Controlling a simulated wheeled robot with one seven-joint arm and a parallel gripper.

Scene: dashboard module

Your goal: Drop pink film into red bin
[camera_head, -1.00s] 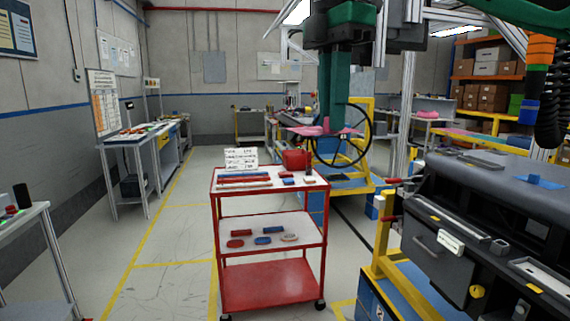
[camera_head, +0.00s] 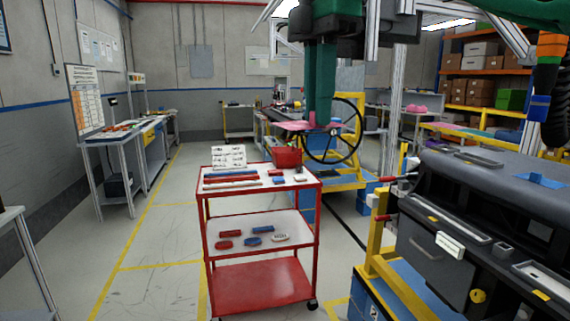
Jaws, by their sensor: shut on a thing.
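My gripper (camera_head: 318,125) hangs down from the top centre, its green fingers shut on a flat pink film (camera_head: 294,125). The film sticks out to the left of the fingers and is held roughly level. The red bin (camera_head: 287,157) stands at the back right of the red cart's top shelf. The film appears above the bin in the picture, with a gap between them; how far apart they are in depth I cannot tell.
The red cart (camera_head: 205,221) holds several small tools on its top and middle shelves. A steering wheel (camera_head: 358,140) is behind the gripper. A dark dashboard module (camera_head: 440,240) on a yellow frame fills the right. The floor left of the cart is clear.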

